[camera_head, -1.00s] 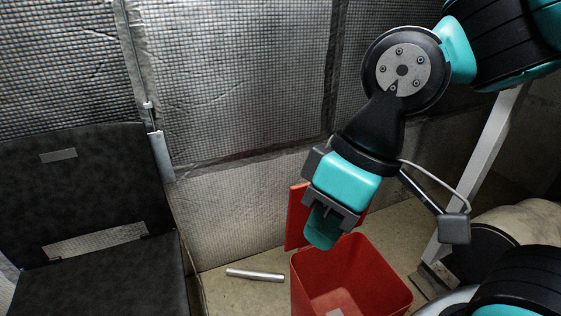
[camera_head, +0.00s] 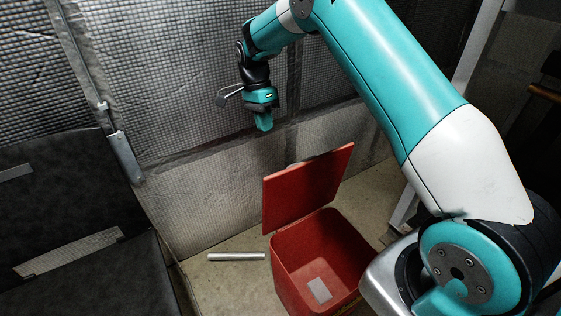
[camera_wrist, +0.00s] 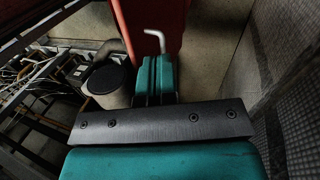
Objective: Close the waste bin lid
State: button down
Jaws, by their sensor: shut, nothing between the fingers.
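The red waste bin (camera_head: 284,277) stands on the floor at the lower middle of the head view, open at the top. Its red lid (camera_head: 308,187) stands raised at the bin's back edge. A pale rectangle shows inside the bin. My gripper (camera_head: 264,123) is shut and empty, up near the quilted wall, above and to the left of the lid and apart from it. In the wrist view my gripper's fingers (camera_wrist: 155,78) are together, and a red panel (camera_wrist: 152,22) shows beyond them; I cannot tell which part of the bin it is.
A silver tube (camera_head: 236,257) lies on the floor left of the bin. A black seat (camera_head: 100,275) fills the lower left. The quilted wall (camera_head: 190,140) is close behind the lid.

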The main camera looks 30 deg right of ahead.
jog(key=s+d+f+m, duration=0.1)
jog(key=s+f, duration=0.5)
jog(key=f, duration=0.5)
jog(key=shift+s, duration=0.3)
jog(key=shift+f, duration=0.1)
